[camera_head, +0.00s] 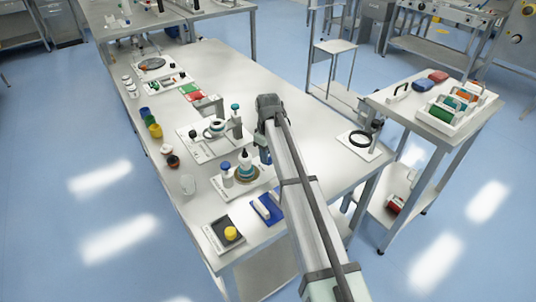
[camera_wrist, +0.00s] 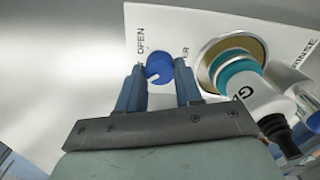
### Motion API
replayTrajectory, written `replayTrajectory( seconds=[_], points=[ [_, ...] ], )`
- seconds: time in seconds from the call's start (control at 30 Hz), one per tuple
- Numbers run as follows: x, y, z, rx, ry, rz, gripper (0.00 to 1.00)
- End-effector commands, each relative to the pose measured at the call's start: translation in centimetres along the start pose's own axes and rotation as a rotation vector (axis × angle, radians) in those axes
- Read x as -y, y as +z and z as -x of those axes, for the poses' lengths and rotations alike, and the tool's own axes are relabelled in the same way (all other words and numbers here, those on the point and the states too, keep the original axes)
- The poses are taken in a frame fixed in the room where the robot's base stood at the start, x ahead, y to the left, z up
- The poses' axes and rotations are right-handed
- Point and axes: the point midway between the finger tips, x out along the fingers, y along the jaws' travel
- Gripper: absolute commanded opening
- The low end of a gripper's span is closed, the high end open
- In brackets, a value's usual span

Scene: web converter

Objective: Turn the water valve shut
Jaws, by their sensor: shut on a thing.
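The water valve's round blue knob (camera_wrist: 159,67) shows in the wrist view, on a white board (camera_wrist: 185,20) with the printed word OPEN beside it. A white line marks the knob's face. My gripper (camera_wrist: 159,82) has its two blue-grey fingers on either side of the knob, shut on it. Another printed word next to the knob is partly covered by a finger, with only its end legible. In the head view my arm hides the knob, and the fingers cannot be made out clearly.
Right of the knob in the wrist view, a white bottle with a teal ring (camera_wrist: 237,62) stands on a brass-coloured round base, close to the right finger. In the head view, the long white table (camera_head: 200,60) carries several small stations. A side table (camera_head: 390,95) stands at right.

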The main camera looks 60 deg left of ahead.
Motion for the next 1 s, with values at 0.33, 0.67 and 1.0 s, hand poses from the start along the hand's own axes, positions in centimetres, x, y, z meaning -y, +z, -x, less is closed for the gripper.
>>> replayTrajectory(
  seconds=[0.33, 0.67, 1.0],
  points=[
    [0.0, 0.0, 0.0, 0.000, 0.000, 0.001, 0.51],
    [0.0, 0.0, 0.0, 0.000, 0.000, 0.000, 0.60],
    [-0.1, -0.1, 3.7, -0.002, 0.001, 0.000, 0.60]
  ],
)
